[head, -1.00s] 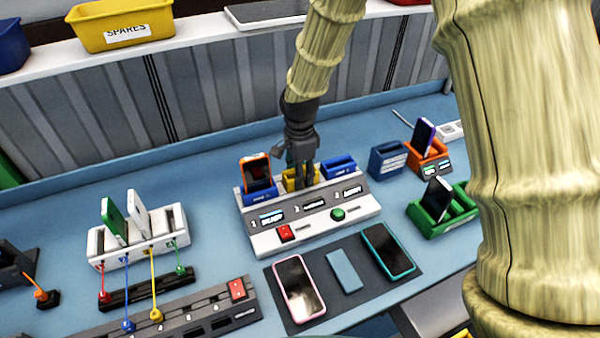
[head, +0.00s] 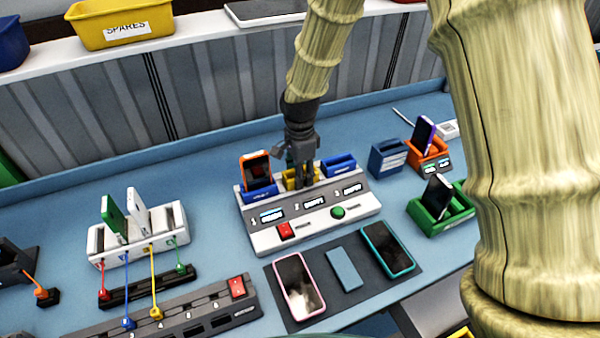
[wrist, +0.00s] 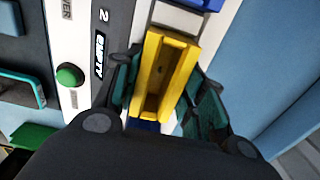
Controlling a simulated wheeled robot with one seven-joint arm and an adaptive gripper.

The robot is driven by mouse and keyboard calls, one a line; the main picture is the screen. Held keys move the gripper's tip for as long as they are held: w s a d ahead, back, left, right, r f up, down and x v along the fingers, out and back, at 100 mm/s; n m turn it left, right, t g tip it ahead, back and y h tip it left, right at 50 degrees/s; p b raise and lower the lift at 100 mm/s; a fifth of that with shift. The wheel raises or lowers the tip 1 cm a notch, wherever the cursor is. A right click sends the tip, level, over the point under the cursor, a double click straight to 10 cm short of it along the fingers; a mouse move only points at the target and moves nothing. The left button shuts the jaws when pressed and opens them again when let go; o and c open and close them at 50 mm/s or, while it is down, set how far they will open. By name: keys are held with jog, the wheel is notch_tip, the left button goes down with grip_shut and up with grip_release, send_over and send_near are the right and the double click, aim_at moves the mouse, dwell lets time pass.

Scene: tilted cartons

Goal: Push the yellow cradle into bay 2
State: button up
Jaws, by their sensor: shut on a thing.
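The yellow cradle (head: 291,181) is at the middle bay of the white and grey dock (head: 310,232), between two blue cradles. My gripper (head: 304,176) points down over it and is shut on it. In the wrist view the yellow cradle (wrist: 163,75) lies between both fingers of my gripper (wrist: 163,105), and its slot is empty. The label beside it reads "2" and "EMPTY". The gripper hides part of the cradle in the head view, and I cannot tell how deep it sits.
A blue cradle (head: 262,190) with an orange phone stands left of it, an empty blue cradle (head: 338,165) right. Phones lie on a dark mat (head: 325,272). A green holder (head: 440,222) stands to the right.

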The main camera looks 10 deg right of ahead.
jog(key=o, duration=1.1)
notch_tip(320, 180, up, 12)
jog(key=shift+f, duration=0.1)
